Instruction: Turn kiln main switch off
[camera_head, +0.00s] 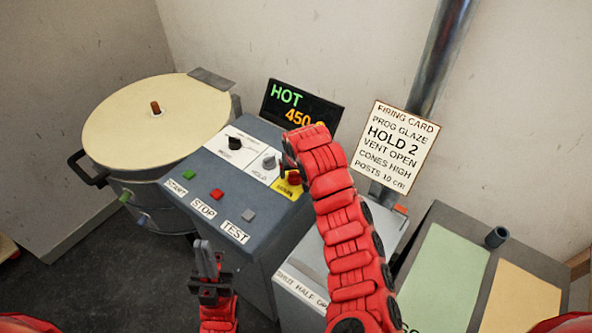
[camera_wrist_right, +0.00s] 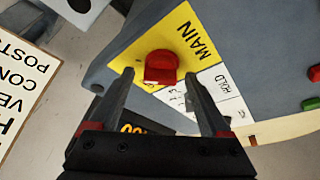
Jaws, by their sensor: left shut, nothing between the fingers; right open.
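The main switch is a red knob on a yellow plate marked MAIN, on the sloped control panel (camera_head: 262,212). In the head view the red knob (camera_head: 294,178) shows just beside my right gripper (camera_head: 289,160), which is partly hidden by its own arm. In the right wrist view the knob (camera_wrist_right: 161,66) sits between the open fingertips of my right gripper (camera_wrist_right: 159,76); I cannot tell whether they touch it. The yellow plate (camera_wrist_right: 180,35) is partly in view. My left gripper (camera_head: 204,246) is shut and empty, pointing up in front of the panel.
The display (camera_head: 300,105) reads HOT and 450. The panel also has MODE and HOLD knobs and START, STOP (camera_head: 216,193) and TEST buttons. The round kiln (camera_head: 155,120) stands at left. A firing card (camera_head: 395,145) and a grey bench (camera_head: 455,225) are at right.

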